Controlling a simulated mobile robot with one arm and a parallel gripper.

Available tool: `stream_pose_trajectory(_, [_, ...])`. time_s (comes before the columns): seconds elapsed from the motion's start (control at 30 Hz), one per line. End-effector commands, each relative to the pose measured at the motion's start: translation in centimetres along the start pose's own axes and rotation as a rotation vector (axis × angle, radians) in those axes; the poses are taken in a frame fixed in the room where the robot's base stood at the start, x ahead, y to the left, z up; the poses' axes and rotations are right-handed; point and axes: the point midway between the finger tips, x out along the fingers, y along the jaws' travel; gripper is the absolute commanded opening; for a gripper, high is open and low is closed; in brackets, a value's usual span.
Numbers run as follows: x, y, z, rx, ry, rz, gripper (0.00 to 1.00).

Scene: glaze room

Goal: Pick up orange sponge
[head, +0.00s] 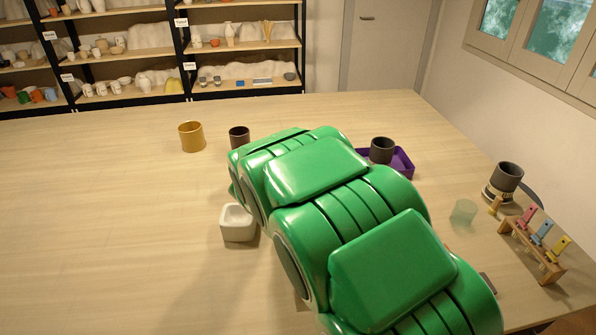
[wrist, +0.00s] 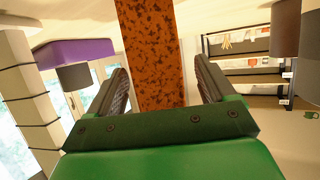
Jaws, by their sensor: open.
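The orange sponge (wrist: 152,45), speckled with dark brown, shows in the wrist view as a long upright block between and beyond my finger tips. My gripper (wrist: 161,70) is open, with one finger on each side of the sponge's near end. A gap shows on both sides; I cannot tell how deep the sponge sits between the fingers. In the head view my green arm covers the middle of the table and hides the sponge and my gripper.
A purple tray (head: 402,163) with a dark cup (head: 382,150) stands right of my arm. A white square pot (head: 237,224), a mustard cup (head: 191,137) and a dark brown cup (head: 239,137) stand left. A wooden tool rack (head: 533,250) is at right. The left tabletop is clear.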

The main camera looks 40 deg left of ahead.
Motion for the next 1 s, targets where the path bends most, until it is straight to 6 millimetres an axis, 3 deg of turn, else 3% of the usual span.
stream_pose_trajectory(0.2, [2.4,0.1,0.2,-0.001,-0.002,0.002,0.83])
stream_pose_trajectory(0.5, [2.7,0.0,0.1,-0.001,-0.001,0.001,0.83])
stream_pose_trajectory(0.87, [2.7,0.0,0.1,-0.001,-0.001,0.001,0.28])
stream_pose_trajectory(1.0, [2.7,0.0,0.1,-0.001,-0.001,0.001,0.28])
